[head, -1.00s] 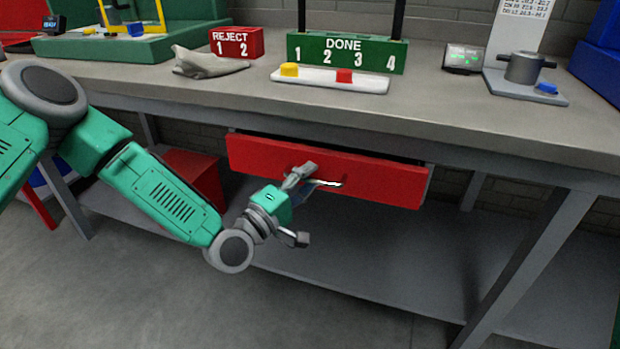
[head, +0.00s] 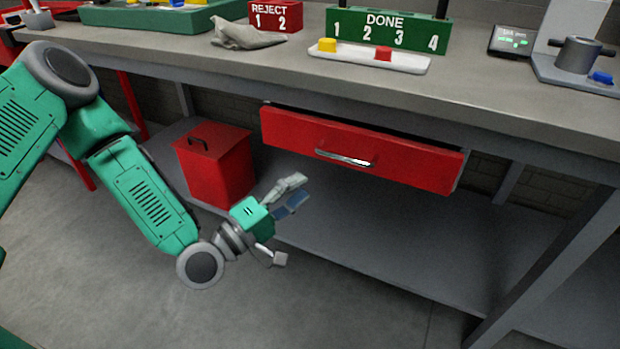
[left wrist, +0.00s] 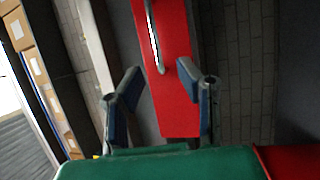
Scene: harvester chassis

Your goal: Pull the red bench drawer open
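The red bench drawer (head: 400,162) hangs under the grey bench top and stands a little way out, with a dark gap above its front. Its silver bar handle (head: 345,158) is bare. My left gripper (head: 288,226) is to the left of the handle and lower, apart from it, with its fingers spread and nothing between them. In the left wrist view the drawer front (left wrist: 172,100) and the handle (left wrist: 154,38) show ahead, beyond the two open fingers (left wrist: 160,98). My right gripper is not in view.
A red bin (head: 215,165) stands on the lower shelf (head: 400,245) behind my left arm. The bench top holds a white tray (head: 395,62) with yellow and red pieces, a grey cloth (head: 245,36) and a scale-like display (head: 510,40). A bench leg (head: 540,265) stands at right.

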